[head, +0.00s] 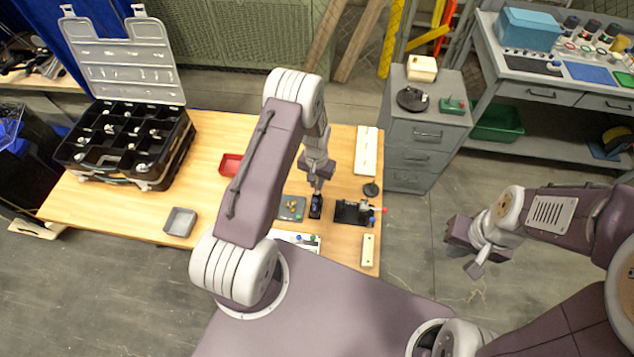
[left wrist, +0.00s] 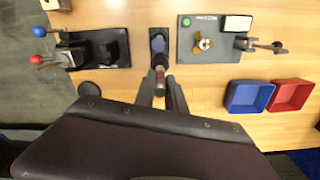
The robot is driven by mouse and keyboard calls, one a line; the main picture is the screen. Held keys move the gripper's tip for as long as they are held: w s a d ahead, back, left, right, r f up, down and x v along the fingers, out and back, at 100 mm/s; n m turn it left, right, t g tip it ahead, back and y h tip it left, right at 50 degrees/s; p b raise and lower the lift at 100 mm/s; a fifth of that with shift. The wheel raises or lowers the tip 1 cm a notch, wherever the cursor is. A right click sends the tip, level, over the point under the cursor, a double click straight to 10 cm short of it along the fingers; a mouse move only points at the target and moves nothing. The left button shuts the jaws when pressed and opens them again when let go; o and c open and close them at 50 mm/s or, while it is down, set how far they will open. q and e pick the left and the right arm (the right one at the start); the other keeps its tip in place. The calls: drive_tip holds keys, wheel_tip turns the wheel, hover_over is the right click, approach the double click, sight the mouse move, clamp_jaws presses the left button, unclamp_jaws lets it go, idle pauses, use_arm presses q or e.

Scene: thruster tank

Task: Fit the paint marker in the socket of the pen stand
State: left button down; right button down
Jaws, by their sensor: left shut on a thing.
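My left gripper (head: 317,186) is over the wooden table, pointing down. In the left wrist view its two fingers (left wrist: 161,95) are shut on a slim marker, the paint marker (left wrist: 160,76), whose dark, reddish end shows between the tips. A small black stand with a blue part, which looks like the pen stand (left wrist: 158,43), is just beyond the marker; it also shows in the head view (head: 316,206). I cannot tell whether the marker touches the stand, and its socket is not clear. My right gripper (head: 474,264) hangs over the floor, right of the table; its jaw opening is unclear.
A black clamp fixture (left wrist: 95,48) and a grey plate with a brass propeller (left wrist: 205,42) flank the stand. A blue bin (left wrist: 248,96) and a red bin (left wrist: 291,95) lie nearby. An open black organizer case (head: 125,142) and a grey tray (head: 180,222) stand left.

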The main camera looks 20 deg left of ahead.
use_arm(q)
drive_tip(key=shift+f, duration=0.15)
idle(0.3)
drive_tip(key=shift+f+b, duration=0.55)
drive_tip(key=shift+b, duration=0.05)
drive_tip(key=shift+f, duration=0.2)
drive_tip(key=shift+f+b, duration=0.4)
drive_tip(key=shift+b, duration=0.15)
drive_tip(key=shift+f, duration=0.15)
drive_tip(key=shift+f+b, duration=0.65)
drive_tip(key=shift+b, duration=0.05)
drive_tip(key=shift+f, duration=0.25)
idle(0.3)
